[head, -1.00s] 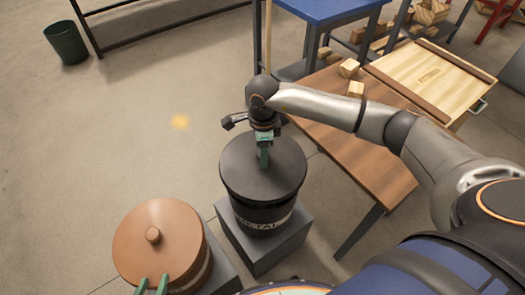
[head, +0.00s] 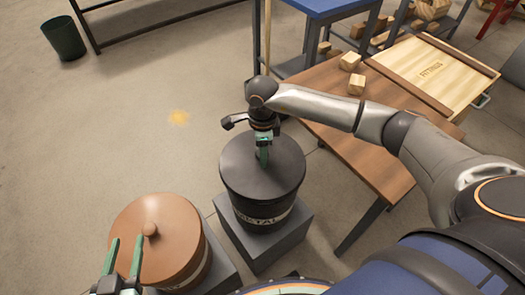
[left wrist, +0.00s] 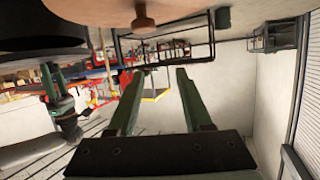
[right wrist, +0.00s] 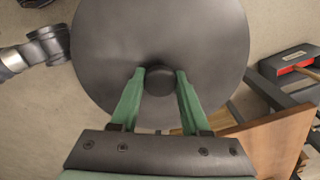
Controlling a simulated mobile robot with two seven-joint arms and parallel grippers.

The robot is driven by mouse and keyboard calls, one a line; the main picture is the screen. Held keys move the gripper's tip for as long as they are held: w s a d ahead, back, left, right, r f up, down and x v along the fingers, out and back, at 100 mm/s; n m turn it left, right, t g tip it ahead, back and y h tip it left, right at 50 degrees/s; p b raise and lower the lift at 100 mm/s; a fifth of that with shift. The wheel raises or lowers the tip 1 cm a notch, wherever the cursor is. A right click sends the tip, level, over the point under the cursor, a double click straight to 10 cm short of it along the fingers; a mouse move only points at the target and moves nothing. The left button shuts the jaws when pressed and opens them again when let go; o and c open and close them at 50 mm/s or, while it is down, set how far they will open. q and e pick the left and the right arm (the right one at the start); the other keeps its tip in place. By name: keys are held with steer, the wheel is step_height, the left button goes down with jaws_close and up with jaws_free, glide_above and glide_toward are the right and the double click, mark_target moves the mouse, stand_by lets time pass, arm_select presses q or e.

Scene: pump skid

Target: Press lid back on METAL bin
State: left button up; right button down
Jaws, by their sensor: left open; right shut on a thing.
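The black METAL bin (head: 262,215) stands upright on a grey block. Its round dark lid (head: 240,175) lies over the bin's top and looks about level; whether it is fully seated I cannot tell. My right gripper (head: 263,158) comes down from above and is shut on the lid's knob. In the right wrist view the two green fingers sit on either side of the dark knob (right wrist: 160,82), with the lid (right wrist: 160,35) below. My left gripper (head: 126,241) is open and empty, in front of the brown bin; its fingers also show apart in the left wrist view (left wrist: 162,72).
The brown bin's lid (head: 180,225) with its round knob (head: 149,229) is left of the METAL bin. A wooden bench (head: 365,160) with wood blocks and a FITTINGS box (head: 435,70) stands at right.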

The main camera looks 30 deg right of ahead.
steer(key=shift+f, duration=0.35)
steer(key=shift+f+b, duration=0.3)
steer(key=shift+b, duration=0.15)
steer(key=shift+f+b, duration=0.3)
steer(key=shift+f, duration=0.1)
arm_select(q)
step_height(320, 180, up, 11)
steer(key=w+m+t+h, duration=0.2)
steer(key=t, duration=0.2)
steer(key=shift+d+t, duration=0.2)
steer(key=shift+t, duration=0.1)
arm_select(e)
steer(key=shift+f, duration=0.1)
arm_select(q)
steer(key=shift+f, duration=0.3)
steer(key=shift+f+b, duration=0.1)
steer(key=shift+b, duration=0.25)
arm_select(e)
steer(key=shift+f, duration=0.15)
stand_by(0.4)
jaws_free()
stand_by(0.4)
